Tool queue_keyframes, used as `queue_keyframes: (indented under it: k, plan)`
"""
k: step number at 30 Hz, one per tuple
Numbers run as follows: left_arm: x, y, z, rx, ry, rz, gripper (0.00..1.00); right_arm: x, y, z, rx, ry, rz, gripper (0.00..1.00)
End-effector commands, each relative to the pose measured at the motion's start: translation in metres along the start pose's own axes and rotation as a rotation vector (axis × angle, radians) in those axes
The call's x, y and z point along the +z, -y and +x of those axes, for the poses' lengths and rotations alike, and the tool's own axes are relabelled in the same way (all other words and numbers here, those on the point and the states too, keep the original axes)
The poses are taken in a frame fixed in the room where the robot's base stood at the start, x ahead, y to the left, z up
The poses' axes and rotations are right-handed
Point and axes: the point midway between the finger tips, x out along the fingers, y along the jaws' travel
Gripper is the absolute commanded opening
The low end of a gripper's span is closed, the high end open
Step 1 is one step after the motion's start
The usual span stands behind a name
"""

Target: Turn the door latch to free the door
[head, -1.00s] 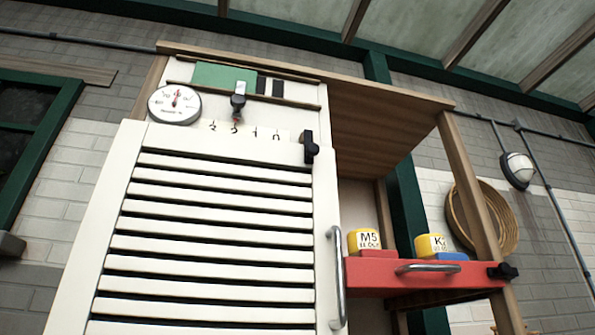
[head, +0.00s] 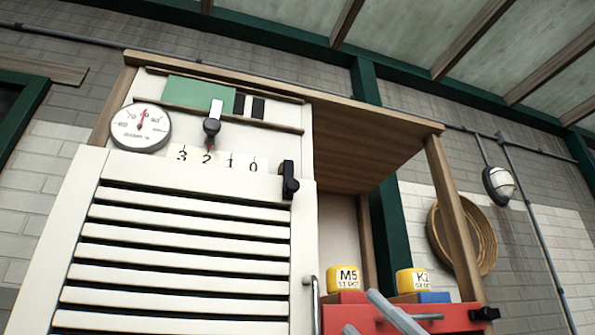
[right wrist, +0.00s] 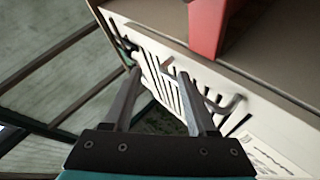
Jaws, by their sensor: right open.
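The black door latch (head: 290,180) is at the top right corner of the white slatted door (head: 185,240) in the head view. It stands about upright, across the door's top edge. The door looks closed. My right gripper (head: 359,310) shows at the bottom of the head view as two grey fingers in front of the red drawer, below and right of the latch and apart from it. In the right wrist view the right gripper (right wrist: 160,73) is open and empty, with door slats beyond its fingers. My left gripper is not in view.
A metal door handle (head: 311,300) is below the latch. The red drawer (head: 345,316) holds a yellow M5 block (head: 343,278) and a yellow K2 block (head: 412,281). A round gauge (head: 141,127) and a black slider knob (head: 211,127) sit above the door.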

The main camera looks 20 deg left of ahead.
Motion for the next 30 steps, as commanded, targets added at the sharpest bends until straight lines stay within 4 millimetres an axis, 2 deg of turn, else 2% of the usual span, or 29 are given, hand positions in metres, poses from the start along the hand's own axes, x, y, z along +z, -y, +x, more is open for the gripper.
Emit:
queue_keyframes:
  k: [1,3,9,12,15,20,24,30]
  plan:
    - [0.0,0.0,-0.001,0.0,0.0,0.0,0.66,-0.019,-0.012,0.017,-0.022,-0.085,-0.068,0.58]
    - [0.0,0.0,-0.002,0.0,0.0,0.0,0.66,-0.042,-0.022,0.034,-0.063,-0.189,-0.155,0.58]
    - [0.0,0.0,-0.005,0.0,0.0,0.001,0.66,-0.101,-0.042,0.07,-0.233,-0.451,-0.451,0.58]
    - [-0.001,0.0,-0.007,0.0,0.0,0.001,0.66,-0.12,-0.048,0.081,-0.345,-0.543,-0.618,0.58]
    - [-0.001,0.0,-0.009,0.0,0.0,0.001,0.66,-0.13,-0.058,0.089,-0.467,-0.596,-0.788,0.58]
    - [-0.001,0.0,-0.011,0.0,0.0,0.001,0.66,-0.13,-0.084,0.1,-0.674,-0.592,-1.062,0.58]
    - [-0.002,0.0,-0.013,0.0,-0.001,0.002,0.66,-0.122,-0.123,0.106,-0.84,-0.499,-1.276,0.58]
    - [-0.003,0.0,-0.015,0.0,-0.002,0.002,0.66,-0.114,-0.177,0.107,-0.993,-0.325,-1.464,0.58]
